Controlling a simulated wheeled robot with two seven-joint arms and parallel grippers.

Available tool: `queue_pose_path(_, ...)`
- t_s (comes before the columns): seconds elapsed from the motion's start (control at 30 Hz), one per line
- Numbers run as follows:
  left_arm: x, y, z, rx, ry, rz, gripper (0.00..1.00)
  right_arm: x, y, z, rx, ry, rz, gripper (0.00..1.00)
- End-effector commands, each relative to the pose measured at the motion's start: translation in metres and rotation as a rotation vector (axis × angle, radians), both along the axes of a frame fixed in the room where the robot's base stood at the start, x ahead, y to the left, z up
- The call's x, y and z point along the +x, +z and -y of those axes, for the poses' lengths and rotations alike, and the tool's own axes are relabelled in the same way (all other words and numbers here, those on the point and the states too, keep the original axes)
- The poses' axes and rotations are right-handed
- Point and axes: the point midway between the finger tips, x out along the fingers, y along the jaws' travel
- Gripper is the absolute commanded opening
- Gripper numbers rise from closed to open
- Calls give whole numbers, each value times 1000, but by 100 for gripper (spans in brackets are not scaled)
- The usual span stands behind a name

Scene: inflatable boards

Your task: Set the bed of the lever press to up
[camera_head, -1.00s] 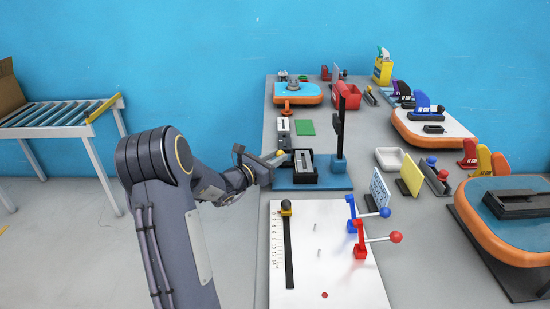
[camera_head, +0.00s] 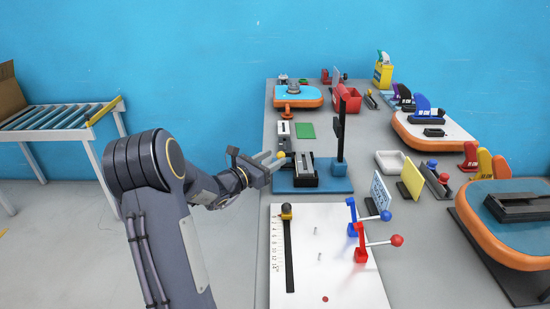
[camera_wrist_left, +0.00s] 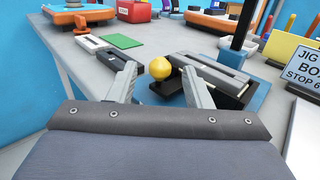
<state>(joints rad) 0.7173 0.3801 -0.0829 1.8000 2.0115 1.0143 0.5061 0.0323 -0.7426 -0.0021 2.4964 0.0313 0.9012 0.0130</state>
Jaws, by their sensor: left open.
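The lever press stands on a blue base (camera_head: 340,185) near the table's left edge, with a tall black post (camera_head: 341,120). Its grey and black bed block (camera_head: 304,168) sits on the base. A yellow ball knob (camera_head: 280,155) is at the block's left side. My left gripper (camera_head: 268,163) is open and empty, left of the knob. Contact with the knob cannot be told. My right gripper is out of view.
A white board (camera_head: 335,270) with a black slide and blue and red levers lies in front of the press. A green pad (camera_head: 305,131) lies behind. A yellow card (camera_head: 412,177) and white tray (camera_head: 391,162) stand to the right.

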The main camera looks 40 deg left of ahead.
Motion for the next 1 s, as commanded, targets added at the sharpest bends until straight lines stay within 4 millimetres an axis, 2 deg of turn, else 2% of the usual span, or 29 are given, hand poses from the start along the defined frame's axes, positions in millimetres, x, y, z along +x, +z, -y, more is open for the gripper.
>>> queue_pose_path(0.2, -39, 0, -4, -1, 4, 1, 45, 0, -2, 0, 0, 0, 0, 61)
queue_pose_path(0.37, -55, 0, -5, 0, 2, 2, 45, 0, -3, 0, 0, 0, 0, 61)
queue_pose_path(1.0, -58, 0, -5, -1, 0, 2, 45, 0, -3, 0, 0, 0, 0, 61)
